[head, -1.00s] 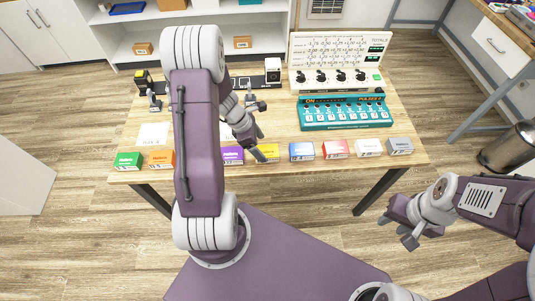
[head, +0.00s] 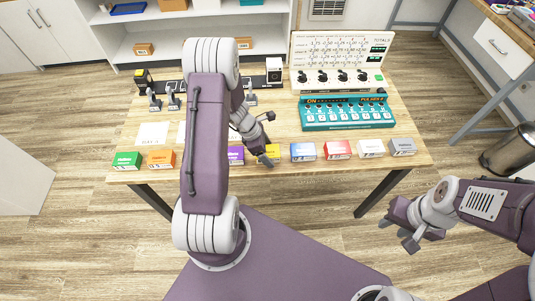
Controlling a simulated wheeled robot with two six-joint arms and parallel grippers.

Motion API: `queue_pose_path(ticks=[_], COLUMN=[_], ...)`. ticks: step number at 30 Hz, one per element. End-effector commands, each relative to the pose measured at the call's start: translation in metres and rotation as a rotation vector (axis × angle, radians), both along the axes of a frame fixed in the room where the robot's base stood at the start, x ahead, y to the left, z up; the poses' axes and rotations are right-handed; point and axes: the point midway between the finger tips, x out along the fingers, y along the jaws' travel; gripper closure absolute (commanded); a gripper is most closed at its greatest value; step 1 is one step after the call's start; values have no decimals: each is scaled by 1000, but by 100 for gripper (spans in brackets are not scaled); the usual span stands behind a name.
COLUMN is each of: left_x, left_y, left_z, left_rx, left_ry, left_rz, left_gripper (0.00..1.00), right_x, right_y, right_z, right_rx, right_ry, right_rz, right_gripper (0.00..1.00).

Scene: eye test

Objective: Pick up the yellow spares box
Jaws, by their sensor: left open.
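The yellow spares box (head: 274,151) stands near the front edge of the table, in a row of coloured boxes. My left gripper (head: 266,156) is open and right at the yellow box, covering its left part. I cannot tell whether the fingers touch the box or straddle it. My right gripper (head: 397,236) is open and empty, in front of the table at the right, away from the boxes.
A purple box (head: 236,154) is just left of the yellow one and a blue box (head: 303,152) just right. Red (head: 338,150), white (head: 371,148) and grey (head: 403,147) boxes follow. A teal console (head: 347,114) stands behind them.

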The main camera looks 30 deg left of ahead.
Motion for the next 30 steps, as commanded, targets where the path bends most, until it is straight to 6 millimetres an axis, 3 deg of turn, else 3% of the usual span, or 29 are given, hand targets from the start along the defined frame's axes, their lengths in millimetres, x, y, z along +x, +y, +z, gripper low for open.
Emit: queue_pose_path(ticks=[14,17,22,30], left_x=[0,0,0,0], left_y=[0,0,0,0], left_z=[-4,-4,-4,-1], left_rx=[0,0,0,0], left_ry=[0,0,0,0], left_rz=[0,0,0,0], left_gripper=[20,42,90,90], right_x=[0,0,0,0], right_y=[0,0,0,0], right_z=[-4,-4,-4,-1], right_rx=[0,0,0,0], right_ry=[0,0,0,0], right_rz=[0,0,0,0], right_gripper=[64,64,64,64])
